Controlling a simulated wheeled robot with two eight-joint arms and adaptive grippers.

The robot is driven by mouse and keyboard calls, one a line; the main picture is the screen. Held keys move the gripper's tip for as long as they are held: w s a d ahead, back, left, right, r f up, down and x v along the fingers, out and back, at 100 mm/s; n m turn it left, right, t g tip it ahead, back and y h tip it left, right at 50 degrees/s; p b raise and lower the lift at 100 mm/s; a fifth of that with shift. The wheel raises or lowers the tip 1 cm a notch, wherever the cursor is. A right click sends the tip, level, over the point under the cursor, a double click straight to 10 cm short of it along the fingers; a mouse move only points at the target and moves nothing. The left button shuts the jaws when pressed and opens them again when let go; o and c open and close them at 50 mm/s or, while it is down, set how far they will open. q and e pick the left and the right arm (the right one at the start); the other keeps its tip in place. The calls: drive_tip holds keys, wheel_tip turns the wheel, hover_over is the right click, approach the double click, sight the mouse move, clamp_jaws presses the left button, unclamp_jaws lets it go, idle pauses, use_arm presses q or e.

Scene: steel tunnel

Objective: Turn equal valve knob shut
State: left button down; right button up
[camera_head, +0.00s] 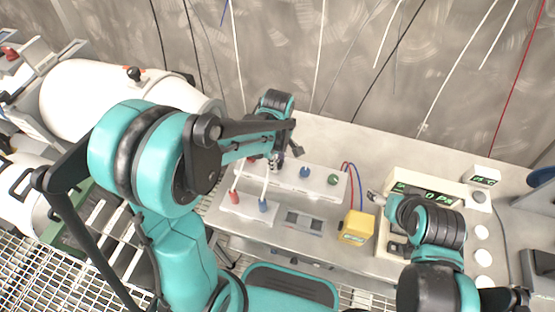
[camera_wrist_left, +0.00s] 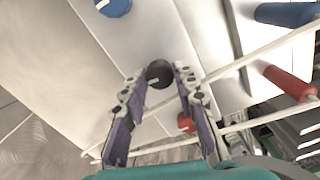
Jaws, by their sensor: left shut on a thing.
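A pale valve box (camera_head: 318,177) on the table carries a row of knobs. A blue knob (camera_wrist_left: 114,7) and a red knob (camera_wrist_left: 186,122) lie on either side. In the head view my left gripper (camera_head: 277,162) is at the box's left part and hides the black knob. My right gripper (camera_head: 376,198) is small beside the gauge unit; its jaw opening is unclear.
A yellow block (camera_head: 357,228) and a gauge unit (camera_head: 385,240) with a green display stand to the right. White hoses rise from red and blue fittings on a lower box (camera_head: 245,209), close to my left gripper. A large white cylinder (camera_head: 85,88) lies at left.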

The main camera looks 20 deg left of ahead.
sight(278, 163)
use_arm(q)
drive_tip(key=shift+n, duration=0.6)
drive_tip(key=c, duration=1.2)
unclamp_jaws()
wheel_tip(278, 163, up, 12)
